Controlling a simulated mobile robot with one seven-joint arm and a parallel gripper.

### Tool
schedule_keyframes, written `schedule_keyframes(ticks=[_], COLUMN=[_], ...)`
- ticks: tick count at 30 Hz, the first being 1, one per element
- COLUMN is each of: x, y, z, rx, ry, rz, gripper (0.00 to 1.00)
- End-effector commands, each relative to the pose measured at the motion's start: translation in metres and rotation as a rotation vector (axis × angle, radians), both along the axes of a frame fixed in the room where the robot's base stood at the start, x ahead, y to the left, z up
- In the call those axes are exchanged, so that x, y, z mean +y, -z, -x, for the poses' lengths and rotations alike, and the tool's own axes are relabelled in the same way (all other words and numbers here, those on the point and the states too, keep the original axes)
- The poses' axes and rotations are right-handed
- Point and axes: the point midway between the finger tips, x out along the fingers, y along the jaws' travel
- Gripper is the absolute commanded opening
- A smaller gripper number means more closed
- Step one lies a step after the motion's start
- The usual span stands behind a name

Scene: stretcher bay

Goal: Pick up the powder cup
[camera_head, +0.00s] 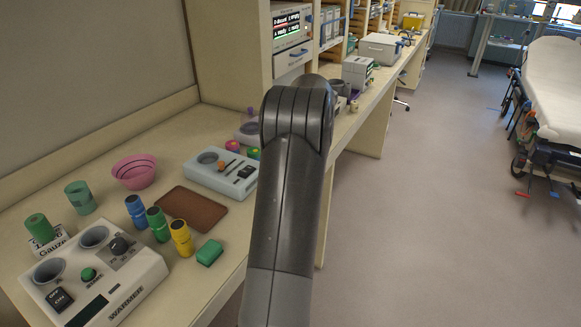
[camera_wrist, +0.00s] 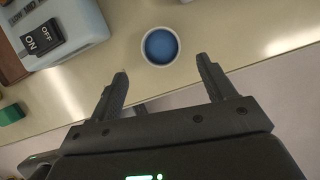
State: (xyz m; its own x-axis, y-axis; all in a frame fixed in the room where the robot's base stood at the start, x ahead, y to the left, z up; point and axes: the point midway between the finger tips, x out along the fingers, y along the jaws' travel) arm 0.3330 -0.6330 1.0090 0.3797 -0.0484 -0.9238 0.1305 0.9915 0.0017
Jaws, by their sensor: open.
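A small round cup (camera_wrist: 161,47) with a pale rim and a blue inside, which I take for the powder cup, stands on the cream counter (camera_wrist: 215,30) in the wrist view. It lies just beyond my fingertips, roughly centred between them. My gripper (camera_wrist: 162,70) is open and empty, its two dark fingers apart and pointing toward the cup. In the head view my arm blocks the sight of both the gripper and this cup.
A grey-blue device (camera_wrist: 78,28) with an ON/OFF switch stands left of the cup; a green block (camera_wrist: 11,114) lies at left. The head view shows a warmer unit (camera_head: 125,290), coloured bottles (camera_head: 158,225), a brown mat (camera_head: 190,209) and a pink bowl (camera_head: 134,172). The counter's front edge is close.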

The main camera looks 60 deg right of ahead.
Motion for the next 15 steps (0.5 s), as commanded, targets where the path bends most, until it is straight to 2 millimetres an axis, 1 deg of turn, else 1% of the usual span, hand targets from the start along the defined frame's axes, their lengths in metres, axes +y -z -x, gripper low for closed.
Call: schedule_keyframes(ticks=[1, 3, 11, 15], x=[0.000, -0.001, -0.002, -0.005], y=[0.008, 0.017, 0.032, 0.049], z=[-0.003, -0.007, -0.014, -0.023], rx=[0.001, 0.001, 0.000, 0.001], ry=[-0.001, -0.001, -0.002, -0.004], rz=[-0.002, -0.002, 0.000, -0.002], gripper=[0.76, 0.76, 0.76, 0.76])
